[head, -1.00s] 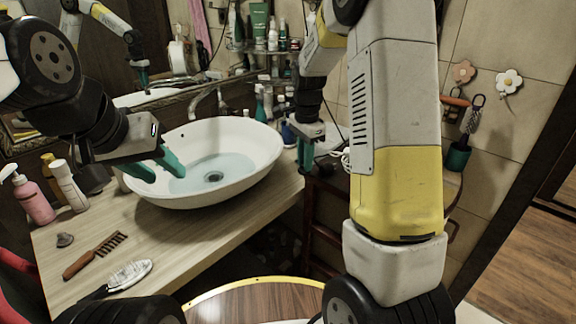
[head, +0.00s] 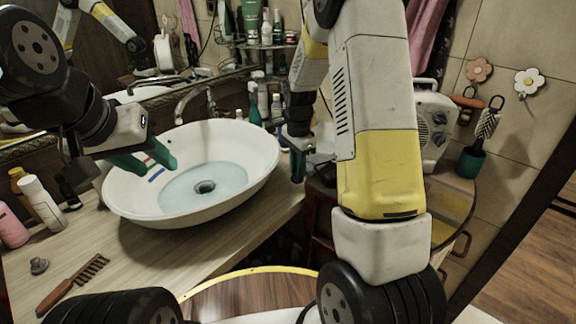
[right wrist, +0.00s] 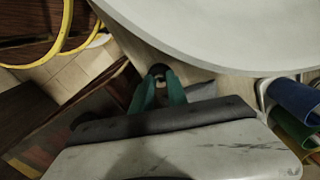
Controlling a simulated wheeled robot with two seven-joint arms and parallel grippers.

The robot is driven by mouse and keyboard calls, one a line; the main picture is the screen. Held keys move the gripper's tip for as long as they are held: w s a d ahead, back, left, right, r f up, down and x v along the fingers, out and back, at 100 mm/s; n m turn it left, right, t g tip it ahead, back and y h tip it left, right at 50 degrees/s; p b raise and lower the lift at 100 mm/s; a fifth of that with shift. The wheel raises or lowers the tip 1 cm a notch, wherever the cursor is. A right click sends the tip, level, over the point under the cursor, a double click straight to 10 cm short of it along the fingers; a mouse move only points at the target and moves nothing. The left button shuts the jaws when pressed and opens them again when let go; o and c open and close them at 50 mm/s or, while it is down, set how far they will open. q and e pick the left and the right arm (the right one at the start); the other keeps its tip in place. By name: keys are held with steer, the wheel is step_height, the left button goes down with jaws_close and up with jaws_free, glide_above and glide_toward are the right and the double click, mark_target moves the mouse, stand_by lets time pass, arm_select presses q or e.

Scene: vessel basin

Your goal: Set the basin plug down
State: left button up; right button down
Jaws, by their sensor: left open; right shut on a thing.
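The white basin (head: 255,185) stands on the wooden counter with water (head: 225,178) in it and a dark drain (head: 204,188) at its bottom. My left gripper (head: 160,163) is open and empty over the basin's left side. My right gripper (head: 298,168) is just right of the basin near the counter's edge. In the right wrist view its green fingers (right wrist: 159,92) are shut on a small dark round thing (right wrist: 158,70), which looks like the basin plug; it is mostly hidden by the fingers. The basin's pale rim (right wrist: 240,60) is close beside it.
A small grey knob-like thing (head: 38,265) and a brown comb (head: 75,284) lie on the counter (head: 130,255) at front left. Bottles (head: 42,203) stand left of the basin, others behind it. A round wooden stool (head: 250,292) is in front.

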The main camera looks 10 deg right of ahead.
steer(key=shift+f, duration=1.65)
steer(key=shift+f, duration=0.15)
steer(key=c, duration=1.3)
jaws_free()
